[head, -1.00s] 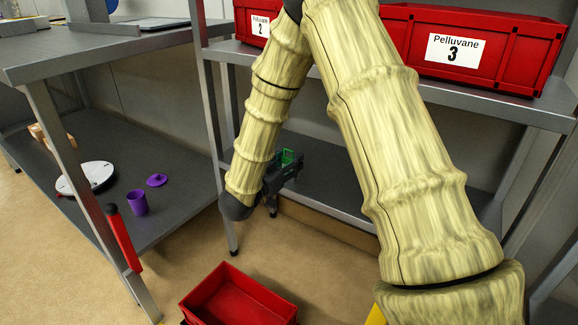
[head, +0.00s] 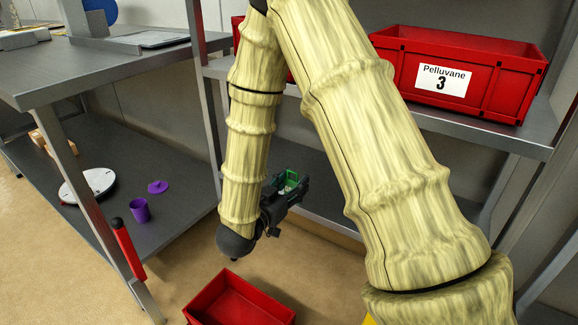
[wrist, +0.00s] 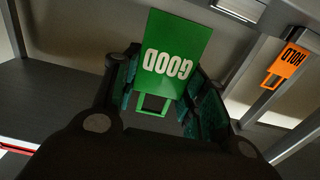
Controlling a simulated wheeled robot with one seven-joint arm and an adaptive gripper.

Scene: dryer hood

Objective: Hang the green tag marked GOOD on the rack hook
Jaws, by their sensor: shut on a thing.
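The green tag marked GOOD (wrist: 172,52) is held in my gripper (wrist: 160,92). In the wrist view its lettering appears upside down, and a square frame-like loop shows at its lower end between the dark fingers. In the head view my gripper (head: 287,192) is at the end of the arm, in front of the lower part of the rack (head: 545,137). A bit of the green tag (head: 290,180) shows there. The gripper is shut on the tag. I cannot make out a free rack hook in either view.
An orange tag marked HOLD (wrist: 290,62) hangs by a grey rack member at the right of the wrist view. A red bin labelled Pelluvane 3 (head: 459,75) stands on the rack shelf. An empty red bin (head: 238,302) is below my gripper. A grey table (head: 100,65) stands left.

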